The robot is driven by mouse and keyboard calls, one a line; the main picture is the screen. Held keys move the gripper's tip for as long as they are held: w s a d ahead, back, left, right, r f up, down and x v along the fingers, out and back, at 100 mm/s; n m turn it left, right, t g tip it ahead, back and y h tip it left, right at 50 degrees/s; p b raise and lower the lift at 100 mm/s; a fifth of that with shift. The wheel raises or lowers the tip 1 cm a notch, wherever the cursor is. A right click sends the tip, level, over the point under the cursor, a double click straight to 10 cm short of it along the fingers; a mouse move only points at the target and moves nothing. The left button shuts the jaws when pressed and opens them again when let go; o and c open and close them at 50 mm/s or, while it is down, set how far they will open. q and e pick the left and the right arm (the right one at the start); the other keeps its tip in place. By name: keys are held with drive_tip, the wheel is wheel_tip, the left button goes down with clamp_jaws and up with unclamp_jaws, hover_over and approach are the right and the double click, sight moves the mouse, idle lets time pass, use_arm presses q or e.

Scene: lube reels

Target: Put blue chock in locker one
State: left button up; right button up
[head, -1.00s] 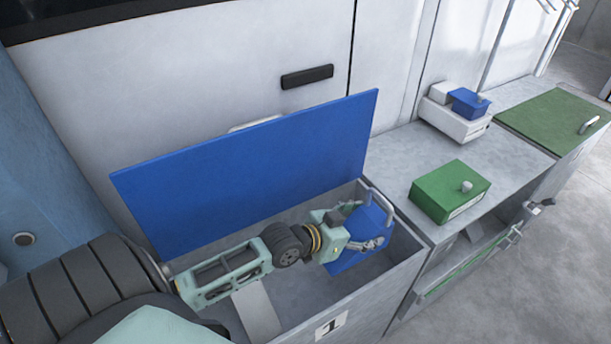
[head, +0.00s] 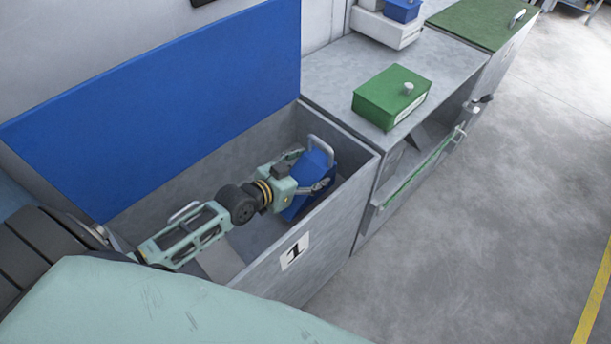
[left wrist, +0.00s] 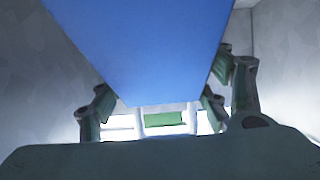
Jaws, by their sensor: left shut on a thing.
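The blue chock (head: 304,196), a wedge with a grey handle on top, is inside the open grey locker marked 1 (head: 345,205). My left gripper (head: 316,187) is shut on the chock, and its arm reaches into the locker from the left. In the left wrist view the blue chock (left wrist: 145,45) fills the upper middle between the fingers (left wrist: 155,103). Whether the chock touches the locker floor cannot be told. The locker's blue lid (head: 170,100) stands open at the back. My right gripper is not in view.
A green box with a knob (head: 392,97) sits on the grey counter (head: 345,65) right of the locker. Behind it is a white box (head: 385,27) with a blue box (head: 402,10). A green-lidded locker (head: 480,20) stands farther back. The floor at right is clear.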

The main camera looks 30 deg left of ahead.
sight(308, 179)
use_arm(q)
drive_tip(key=shift+w+f+b, duration=0.1)
drive_tip(key=shift+f+b, duration=0.2)
drive_tip(key=shift+f, duration=1.25)
drive_tip(key=shift+f, duration=0.15)
drive_tip(key=o, duration=2)
drive_tip(key=shift+s, duration=0.2)
drive_tip(key=shift+f, duration=0.1)
drive_tip(key=shift+r, duration=0.2)
drive_tip(key=p+v, duration=0.1)
drive_tip(key=v, duration=1)
drive_tip(key=shift+f, duration=0.1)
drive_tip(key=shift+s+a+r, duration=0.15)
drive_tip(key=shift+s+r, duration=0.1)
drive_tip(key=shift+s, duration=0.15)
